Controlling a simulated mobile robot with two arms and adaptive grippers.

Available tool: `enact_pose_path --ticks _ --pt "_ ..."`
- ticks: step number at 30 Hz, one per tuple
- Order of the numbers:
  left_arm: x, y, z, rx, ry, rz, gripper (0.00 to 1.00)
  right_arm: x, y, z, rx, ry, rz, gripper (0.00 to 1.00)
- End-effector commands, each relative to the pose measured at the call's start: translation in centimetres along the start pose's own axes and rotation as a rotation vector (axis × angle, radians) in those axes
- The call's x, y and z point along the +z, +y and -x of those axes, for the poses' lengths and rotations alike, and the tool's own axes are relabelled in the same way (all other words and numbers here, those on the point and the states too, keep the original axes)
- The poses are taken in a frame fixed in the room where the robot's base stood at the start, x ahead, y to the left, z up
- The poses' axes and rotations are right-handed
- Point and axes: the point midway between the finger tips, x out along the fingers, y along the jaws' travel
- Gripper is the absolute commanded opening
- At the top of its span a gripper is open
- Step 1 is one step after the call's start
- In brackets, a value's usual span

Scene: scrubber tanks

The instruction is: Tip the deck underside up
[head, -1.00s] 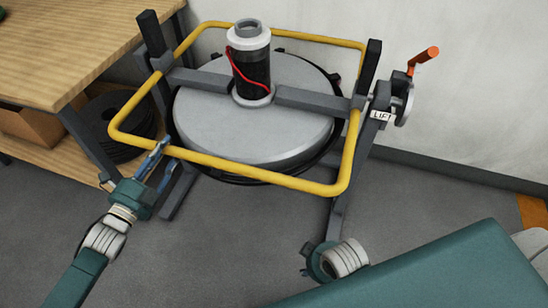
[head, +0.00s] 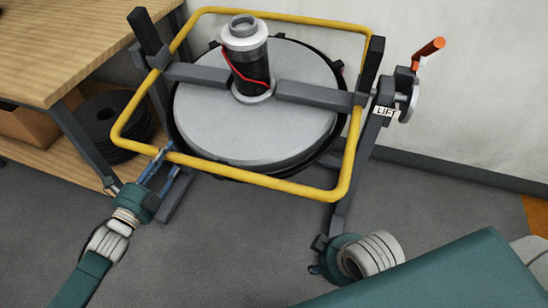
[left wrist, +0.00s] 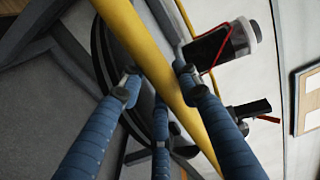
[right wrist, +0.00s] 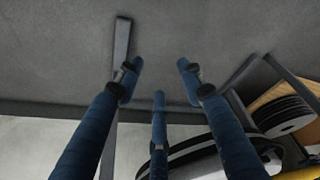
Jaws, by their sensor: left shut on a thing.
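The deck (head: 215,125) is a round grey disc with a dark motor (head: 250,62) standing on its face. A yellow tubular frame (head: 260,181) surrounds it, hung between the posts of a dark grey stand (head: 340,205). The frame leans, near bar low and far bar high; the motor side faces up. My left gripper (head: 158,162) is shut on the yellow frame near its near left corner; the bar (left wrist: 150,50) runs between the fingers in the left wrist view. My right gripper (head: 318,257) is open and empty, low near the stand's right leg; its fingers spread over floor in the right wrist view (right wrist: 158,78).
A wooden bench (head: 70,45) with a lower shelf holding black rings (head: 112,125) stands at the left. A crank with an orange handle (head: 428,50) and a LIFT label (head: 386,112) is on the right post. A wall is behind; floor in front is clear.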

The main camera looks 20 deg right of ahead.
Motion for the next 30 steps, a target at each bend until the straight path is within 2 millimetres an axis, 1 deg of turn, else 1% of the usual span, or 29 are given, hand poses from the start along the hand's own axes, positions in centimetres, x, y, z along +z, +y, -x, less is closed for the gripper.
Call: enact_pose_path --ticks 1,5,9,17,30 --pt "0.5 0.5 0.2 0.013 -0.010 -0.002 0.06 0.0 0.0 0.0 0.000 0.001 0.000 0.39" --pt "0.5 1.0 0.1 0.014 -0.010 -0.001 0.06 -0.8 -0.1 -0.5 -0.001 0.031 0.001 0.39" --pt "0.5 1.8 -0.2 0.013 -0.009 0.001 0.06 -2.6 -0.3 -1.1 -0.005 0.104 0.004 0.39" --pt "0.4 3.1 -0.7 0.014 -0.009 -0.001 0.06 -6.2 -0.7 -1.6 -0.012 0.244 0.008 0.39" --pt "0.4 4.1 -1.1 0.015 -0.008 0.000 0.06 -12.4 -1.5 -0.3 -0.025 0.487 0.014 0.39"
